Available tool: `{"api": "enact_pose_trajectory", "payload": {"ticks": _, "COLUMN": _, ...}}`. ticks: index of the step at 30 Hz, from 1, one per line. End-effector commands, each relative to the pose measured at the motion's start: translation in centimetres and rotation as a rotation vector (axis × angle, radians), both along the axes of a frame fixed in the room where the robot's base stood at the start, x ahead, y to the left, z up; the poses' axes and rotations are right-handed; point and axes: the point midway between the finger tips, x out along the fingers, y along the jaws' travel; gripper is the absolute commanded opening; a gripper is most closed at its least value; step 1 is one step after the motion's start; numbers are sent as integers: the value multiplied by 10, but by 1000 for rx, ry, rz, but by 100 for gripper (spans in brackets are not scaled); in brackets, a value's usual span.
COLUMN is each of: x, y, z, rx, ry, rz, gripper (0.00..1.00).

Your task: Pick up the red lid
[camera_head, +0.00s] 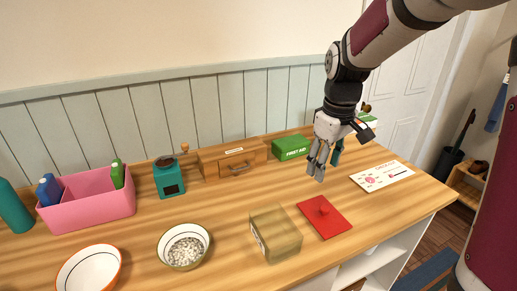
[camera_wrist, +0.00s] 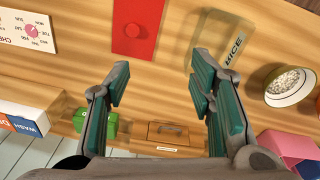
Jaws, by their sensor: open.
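My gripper (camera_head: 326,169) is open and empty. It hangs above the counter, behind and above the lid and apart from it.
A clear lidless container (camera_head: 277,236) stands just left of the lid. A bowl of pale contents (camera_head: 183,262) is further left. A printed card (camera_head: 382,176) lies right. A green first aid box (camera_head: 290,148) and wooden box (camera_head: 232,160) stand behind.

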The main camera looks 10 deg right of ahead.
Motion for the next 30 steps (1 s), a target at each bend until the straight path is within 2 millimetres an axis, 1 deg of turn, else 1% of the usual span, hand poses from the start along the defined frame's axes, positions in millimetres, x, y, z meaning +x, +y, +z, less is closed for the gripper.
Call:
{"api": "enact_pose_trajectory", "payload": {"ticks": 1, "x": 8, "y": -10, "z": -9, "rx": 2, "ry": 25, "rz": 21, "gripper": 49}}
{"api": "enact_pose_trajectory", "payload": {"ticks": 3, "x": 20, "y": -22, "z": -24, "rx": 3, "ry": 49, "rz": 59, "gripper": 49}}
{"api": "enact_pose_trajectory", "payload": {"ticks": 6, "x": 32, "y": -36, "z": -44, "rx": 6, "ry": 75, "rz": 105, "gripper": 49}}
{"api": "enact_pose_trajectory", "payload": {"ticks": 10, "x": 42, "y": -48, "z": -64, "rx": 10, "ry": 96, "rz": 145, "gripper": 49}}
{"api": "enact_pose_trajectory", "payload": {"ticks": 17, "x": 46, "y": -55, "z": -87, "rx": 14, "ry": 110, "rz": 169, "gripper": 49}}
{"api": "enact_pose_trajectory", "payload": {"ticks": 24, "x": 45, "y": -55, "z": -131, "rx": 14, "ry": 112, "rz": 168, "gripper": 49}}
{"api": "enact_pose_trajectory", "payload": {"ticks": 27, "x": 46, "y": -55, "z": -147, "rx": 14, "ry": 110, "rz": 169, "gripper": 49}}
{"api": "enact_pose_trajectory", "payload": {"ticks": 30, "x": 46, "y": -55, "z": -156, "rx": 12, "ry": 109, "rz": 169, "gripper": 49}}
